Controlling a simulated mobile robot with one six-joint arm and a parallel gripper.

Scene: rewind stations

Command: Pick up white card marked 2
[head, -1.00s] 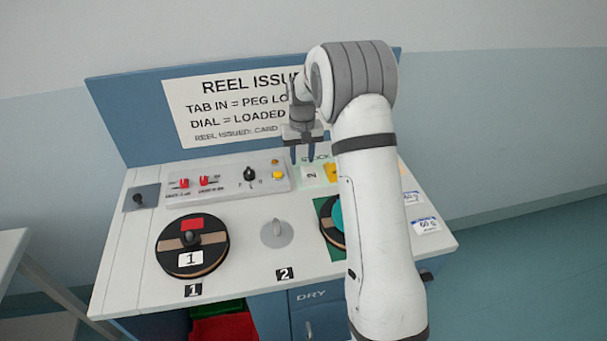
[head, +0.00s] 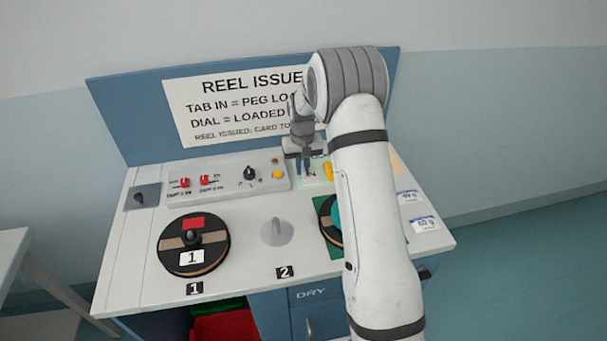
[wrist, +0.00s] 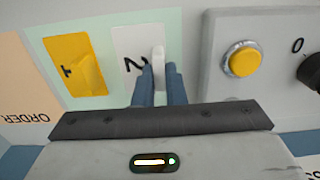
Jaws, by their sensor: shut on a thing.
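The white card marked 2 (wrist: 128,45) lies flat on a pale green panel in the wrist view, with an upright white tab at its right. My gripper (wrist: 160,78) is shut on that tab, one finger on each side. In the head view my gripper (head: 305,172) is low over the desk top at the same spot, and the card (head: 312,181) is mostly hidden behind the fingers. I cannot see any gap under the card.
A yellow card marked 1 (wrist: 72,62) lies just left of the white card. A grey control box with a yellow button (wrist: 243,62) is close on the right.

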